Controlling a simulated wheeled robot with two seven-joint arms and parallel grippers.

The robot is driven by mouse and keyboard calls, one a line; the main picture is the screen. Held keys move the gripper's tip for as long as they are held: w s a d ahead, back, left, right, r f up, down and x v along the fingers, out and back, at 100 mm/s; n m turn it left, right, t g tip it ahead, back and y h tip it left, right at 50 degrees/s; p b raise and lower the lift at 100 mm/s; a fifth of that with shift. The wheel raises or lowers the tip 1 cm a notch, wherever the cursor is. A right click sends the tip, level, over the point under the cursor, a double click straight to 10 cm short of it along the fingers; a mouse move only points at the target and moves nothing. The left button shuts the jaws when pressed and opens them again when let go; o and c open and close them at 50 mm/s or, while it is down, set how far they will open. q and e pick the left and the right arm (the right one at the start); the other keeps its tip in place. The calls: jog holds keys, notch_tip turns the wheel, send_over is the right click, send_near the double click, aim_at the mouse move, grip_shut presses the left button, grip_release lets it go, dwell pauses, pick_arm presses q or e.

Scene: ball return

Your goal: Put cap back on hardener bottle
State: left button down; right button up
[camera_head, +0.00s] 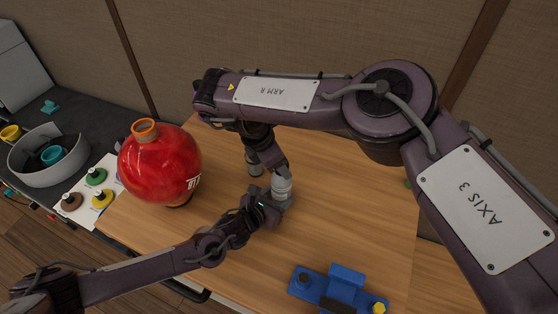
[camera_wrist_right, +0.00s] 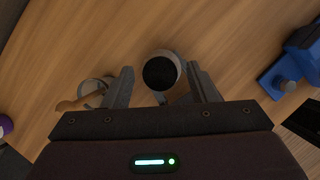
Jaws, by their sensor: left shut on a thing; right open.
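The pale grey-white bottle (camera_head: 282,188) stands on the wooden table. In the right wrist view its round top shows as a black disc (camera_wrist_right: 159,73); I cannot tell whether that is a cap or the dark mouth. My left gripper (camera_head: 270,207) is shut on the bottle low on its near side. My right gripper (camera_wrist_right: 158,72) is open above the bottle, with one finger on each side of its top. The fingers appear apart from it. No separate loose cap can be made out.
A grey cup (camera_wrist_right: 92,92) with a wooden stick stands close beside the bottle. A big red round flask (camera_head: 160,165) stands left. A blue fixture (camera_head: 345,284) sits at the front right. A grey bin (camera_head: 45,158) is far left. The table's right middle (camera_head: 350,215) is clear.

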jog(key=shift+r, duration=2.25)
jog(key=shift+c, duration=0.3)
jog(key=n, duration=0.2)
jog(key=n+y, duration=0.1)
jog(key=n, duration=0.2)
jog(key=shift+d+r+g, duration=0.2)
jog(key=shift+g, duration=0.2)
jog(key=n, duration=0.3)
jog(key=n+y, duration=0.1)
jog(key=shift+d+r+g, duration=0.1)
jog(key=shift+r+g, duration=0.15)
jog(key=shift+g, duration=0.05)
jog(key=n, duration=0.2)
jog(key=n+y, duration=0.1)
jog(key=n, duration=0.1)
jog(key=shift+w+r, duration=0.1)
jog(key=shift+r, duration=0.3)
jog(key=n, duration=0.2)
jog(key=r+n+y, duration=0.1)
jog(key=n, duration=0.1)
jog(key=shift+r+n+g, duration=0.1)
jog(key=shift+n+g, duration=0.2)
jog(key=shift+n, duration=0.1)
jog(key=shift+f, duration=4)
